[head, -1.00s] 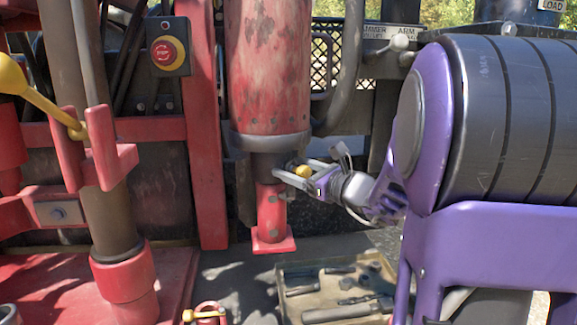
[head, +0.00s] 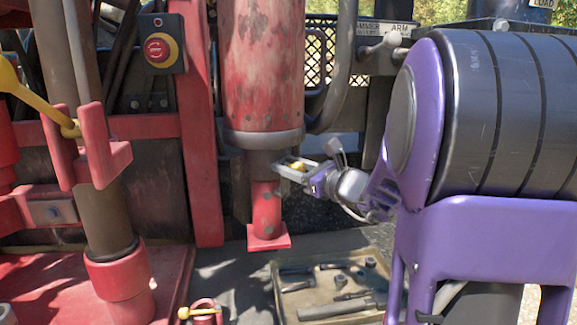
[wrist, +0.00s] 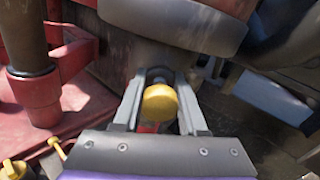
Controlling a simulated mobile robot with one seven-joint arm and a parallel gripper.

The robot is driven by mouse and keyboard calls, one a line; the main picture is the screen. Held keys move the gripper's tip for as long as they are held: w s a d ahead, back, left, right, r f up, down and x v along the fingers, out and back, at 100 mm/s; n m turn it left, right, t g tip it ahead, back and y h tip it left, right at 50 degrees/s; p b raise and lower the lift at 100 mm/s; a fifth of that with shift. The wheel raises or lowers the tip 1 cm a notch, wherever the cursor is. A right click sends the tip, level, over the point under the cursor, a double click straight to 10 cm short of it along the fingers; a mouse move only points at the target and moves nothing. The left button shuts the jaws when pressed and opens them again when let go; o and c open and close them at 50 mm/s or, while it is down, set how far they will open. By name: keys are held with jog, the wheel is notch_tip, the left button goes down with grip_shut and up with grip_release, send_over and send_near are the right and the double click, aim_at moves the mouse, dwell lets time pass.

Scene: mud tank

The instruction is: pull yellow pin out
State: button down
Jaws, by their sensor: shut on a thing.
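The yellow pin has a round yellow knob (wrist: 160,102) that shows large between the two grey fingers in the wrist view. A short grey piece shows just beyond the knob, toward the dark collar; how deep the pin sits is hidden. In the head view the knob (head: 297,166) is small and partly covered by the fingers, beside the red leg (head: 266,207) under the big red cylinder (head: 264,70). My gripper (head: 288,166) reaches in from the right, shut on the yellow pin. It also shows in the wrist view (wrist: 158,84).
An open tray of tools (head: 318,311) lies on the ground below. A long yellow handle (head: 35,100) stands at the far left, and a small red fitting (head: 206,314) with a yellow bar sits at the bottom. A grey hose (head: 338,75) hangs right of the cylinder.

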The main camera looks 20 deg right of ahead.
aim_at(301, 170)
dwell(0.8)
jog(key=v, duration=0.6)
jog(key=shift+s+b, duration=0.1)
jog(key=shift+b, duration=0.25)
jog(key=shift+c, duration=2.3)
grip_release()
jog(key=shift+s, duration=0.1)
jog(key=shift+d, duration=0.1)
